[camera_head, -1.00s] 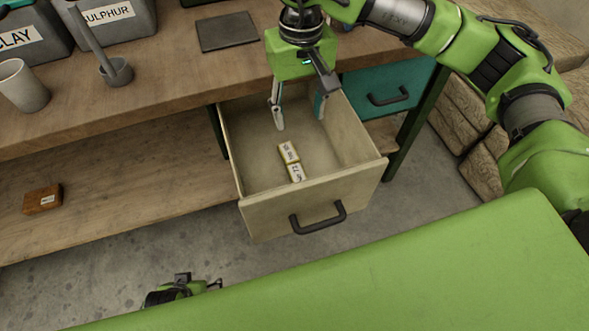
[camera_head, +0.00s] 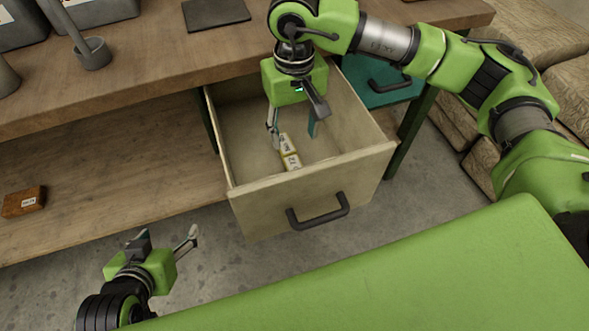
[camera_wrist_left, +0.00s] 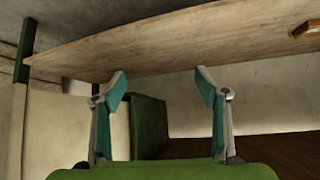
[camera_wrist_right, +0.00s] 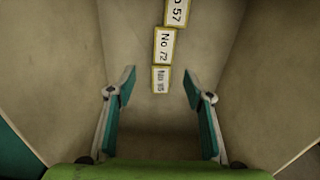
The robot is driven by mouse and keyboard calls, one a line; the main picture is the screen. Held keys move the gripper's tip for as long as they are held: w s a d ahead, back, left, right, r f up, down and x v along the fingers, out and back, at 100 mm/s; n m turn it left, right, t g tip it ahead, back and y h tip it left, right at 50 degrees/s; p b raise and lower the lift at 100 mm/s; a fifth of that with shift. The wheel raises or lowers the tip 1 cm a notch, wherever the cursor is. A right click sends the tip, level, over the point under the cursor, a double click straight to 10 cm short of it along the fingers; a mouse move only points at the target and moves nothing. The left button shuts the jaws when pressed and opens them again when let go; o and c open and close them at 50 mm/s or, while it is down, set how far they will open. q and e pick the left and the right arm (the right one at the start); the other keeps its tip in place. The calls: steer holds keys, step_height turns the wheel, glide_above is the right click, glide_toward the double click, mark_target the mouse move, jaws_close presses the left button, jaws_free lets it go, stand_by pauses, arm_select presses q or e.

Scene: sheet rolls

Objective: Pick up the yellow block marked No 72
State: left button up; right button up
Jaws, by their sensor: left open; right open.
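The yellow-edged block No 72 (camera_wrist_right: 164,46) lies label up in the open drawer, mid-row between two similar blocks in the right wrist view. It also shows in the head view (camera_head: 292,161), close behind the drawer's front panel. My right gripper (camera_head: 293,140) points down into the drawer, open and empty. In the right wrist view its fingertips (camera_wrist_right: 159,72) stand either side of the nearest block, with No 72 just beyond them. My left gripper (camera_head: 166,238) is open and empty, low in front of the bench, left of the drawer.
Block No 57 (camera_wrist_right: 178,12) and another block, apparently No 95 (camera_wrist_right: 160,79), flank No 72. The drawer's walls (camera_head: 362,158) surround the right gripper closely. A brown block (camera_head: 24,202) lies on the lower shelf. A closed teal drawer (camera_head: 385,83) is to the right.

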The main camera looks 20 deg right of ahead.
glide_above(292, 161)
steer(key=f, duration=0.4)
steer(key=shift+w+d+f+b, duration=0.1)
steer(key=shift+d+f+b, duration=0.05)
steer(key=shift+d+b, duration=0.15)
steer(key=f, duration=0.2)
steer(key=f+b, duration=0.1)
steer(key=f, duration=0.1)
steer(key=shift+a, duration=0.3)
steer(key=shift+f, duration=0.35)
arm_select(q)
steer(key=w+d+r+t+h, duration=0.1)
steer(key=w+d+r+t, duration=0.1)
steer(key=w+r+t, duration=0.3)
step_height(292, 161, up, 3)
steer(key=shift+w+d+r, duration=0.2)
steer(key=shift+w+d, duration=0.2)
steer(key=shift+w, duration=0.45)
arm_select(e)
steer(key=c, duration=1.2)
